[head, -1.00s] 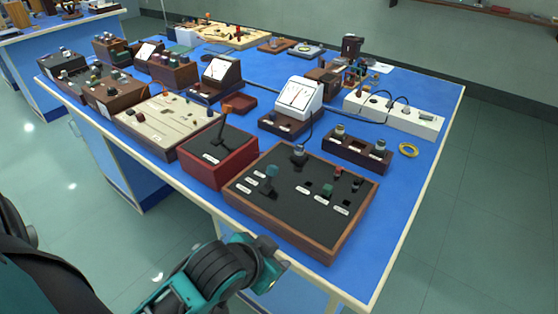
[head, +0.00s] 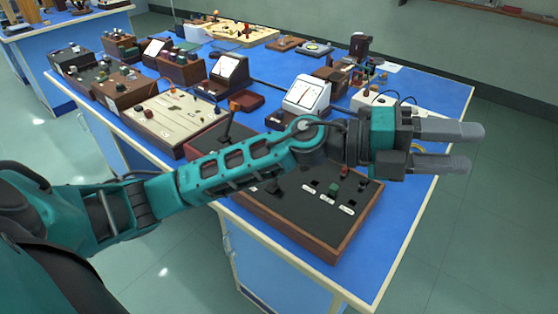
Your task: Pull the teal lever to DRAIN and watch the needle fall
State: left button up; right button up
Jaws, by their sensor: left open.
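My left gripper (head: 466,147) is open and empty, stretched out to the right above the right part of the bench, with its two grey fingers apart. My left forearm crosses over the wood-framed black panel (head: 312,222) at the front. The teal lever, seen on that panel a second ago, is hidden behind my arm now. A green knob (head: 334,190) and a small red knob (head: 344,171) show on the panel's right part. A white dial meter (head: 306,95) stands behind the panel; its needle is too small to read. My right gripper is out of view.
A box with an orange-tipped lever (head: 233,107) stands left of the panel, partly covered by my arm. A cream panel (head: 160,118), another meter (head: 229,72) and several wooden boxes crowd the left.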

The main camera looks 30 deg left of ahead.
pick_arm(q)
jog(key=w+a+f+m+g+y, duration=0.3)
jog(key=a+f+m+g+y, duration=0.2)
jog(key=a+f+y, duration=0.45)
jog(key=w+a+r+n+y, duration=0.15)
jog(key=a+y, duration=0.85)
jog(key=a, duration=1)
jog(key=shift+n+g, duration=0.25)
jog(key=shift+g, duration=0.05)
notch_tip(320, 180, down, 12)
jog(key=shift+s+f, duration=0.1)
jog(key=shift+c, duration=0.3)
grip_shut()
